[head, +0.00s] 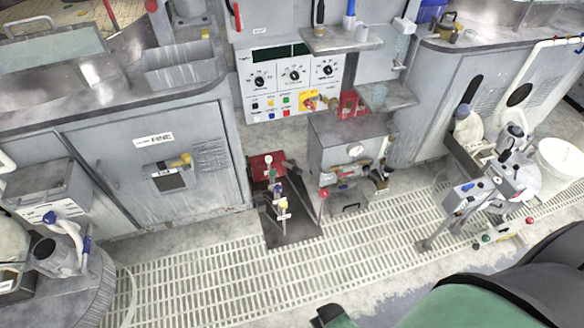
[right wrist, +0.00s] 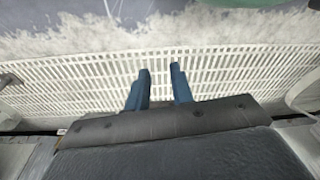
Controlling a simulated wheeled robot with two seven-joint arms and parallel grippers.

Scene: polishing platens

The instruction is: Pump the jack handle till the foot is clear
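A low red unit (head: 266,165) sits on the floor in the gap between the cabinets, in the head view. It looks like the jack, but its shape is small and partly covered. Thin rods and fittings with blue and pale yellow parts (head: 281,200) stand in front of it over a dark plate (head: 292,232). A red-knobbed lever (head: 322,193) stands just to the right. I cannot tell which is the jack handle, nor see the foot clearly. My right gripper (right wrist: 160,72) is open and empty in the right wrist view, above slatted floor. My left gripper is not in view.
A control panel (head: 294,80) is behind. A grey cabinet (head: 150,190) closes the left side. A white bucket (head: 562,165) stands far right. The white floor grating (head: 230,275) in front is largely clear.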

